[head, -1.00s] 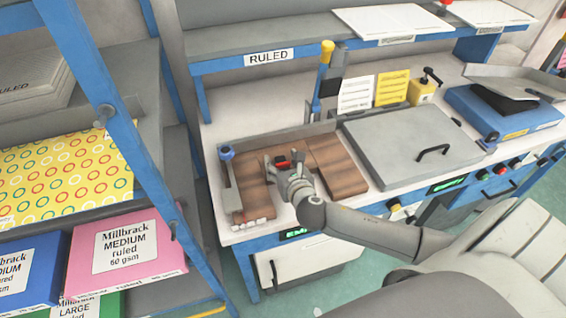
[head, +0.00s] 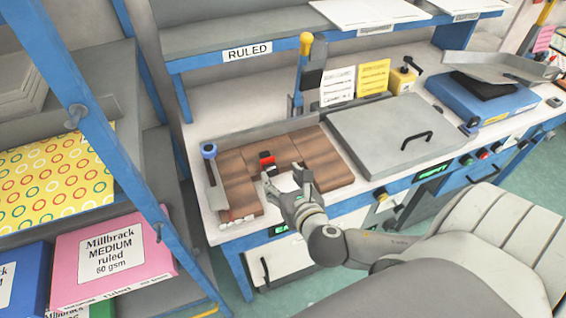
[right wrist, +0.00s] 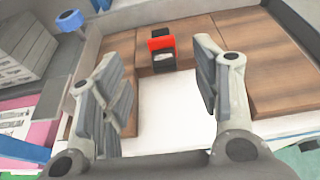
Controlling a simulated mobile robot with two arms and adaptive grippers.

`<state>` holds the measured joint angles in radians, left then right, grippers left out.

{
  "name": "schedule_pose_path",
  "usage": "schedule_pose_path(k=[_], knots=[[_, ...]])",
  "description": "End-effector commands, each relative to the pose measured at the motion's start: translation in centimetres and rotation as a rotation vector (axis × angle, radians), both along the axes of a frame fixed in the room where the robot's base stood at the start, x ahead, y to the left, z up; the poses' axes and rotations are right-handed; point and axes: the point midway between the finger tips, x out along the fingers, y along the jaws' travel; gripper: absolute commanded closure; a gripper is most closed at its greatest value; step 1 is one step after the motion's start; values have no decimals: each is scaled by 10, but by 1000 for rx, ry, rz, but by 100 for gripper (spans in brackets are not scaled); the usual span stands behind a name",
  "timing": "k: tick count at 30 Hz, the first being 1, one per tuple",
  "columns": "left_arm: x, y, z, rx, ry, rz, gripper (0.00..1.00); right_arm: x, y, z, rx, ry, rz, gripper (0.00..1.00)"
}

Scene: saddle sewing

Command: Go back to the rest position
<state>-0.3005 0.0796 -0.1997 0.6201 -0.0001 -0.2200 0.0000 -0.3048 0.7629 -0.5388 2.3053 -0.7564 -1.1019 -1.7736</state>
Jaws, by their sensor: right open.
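My right gripper (head: 285,181) is open and empty over the front of the wooden work surface (head: 323,160) on the bench. It also shows in the right wrist view (right wrist: 160,95), its two fingers wide apart. Between and beyond the fingers, a small red and black block (right wrist: 162,48) stands on the wood; in the head view this block (head: 267,161) is just behind the fingertips. A white cut-out (right wrist: 175,110) in the wood lies below the gripper. My left gripper is not in view.
A grey lidded box (head: 390,130) stands right of the wood. A blue-knobbed lever (head: 209,152) is at its left edge. A rack at left holds a pink Millbrack pack (head: 110,250) and a yellow patterned pack (head: 55,180). A shelf labelled RULED (head: 247,52) overhangs the back.

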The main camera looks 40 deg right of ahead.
Motion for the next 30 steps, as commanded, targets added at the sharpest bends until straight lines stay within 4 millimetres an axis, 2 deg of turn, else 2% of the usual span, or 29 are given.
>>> schedule_pose_path(k=[14,17,20,23,30], knots=[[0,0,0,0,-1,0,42,0,0,0,1,1,0,43],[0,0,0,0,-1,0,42,-2,0,-3,53,5,-27,43],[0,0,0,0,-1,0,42,-9,0,-10,222,16,-123,43],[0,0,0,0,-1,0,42,-22,0,-24,502,31,-297,43],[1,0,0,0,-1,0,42,-72,12,-62,1231,43,-880,43]])
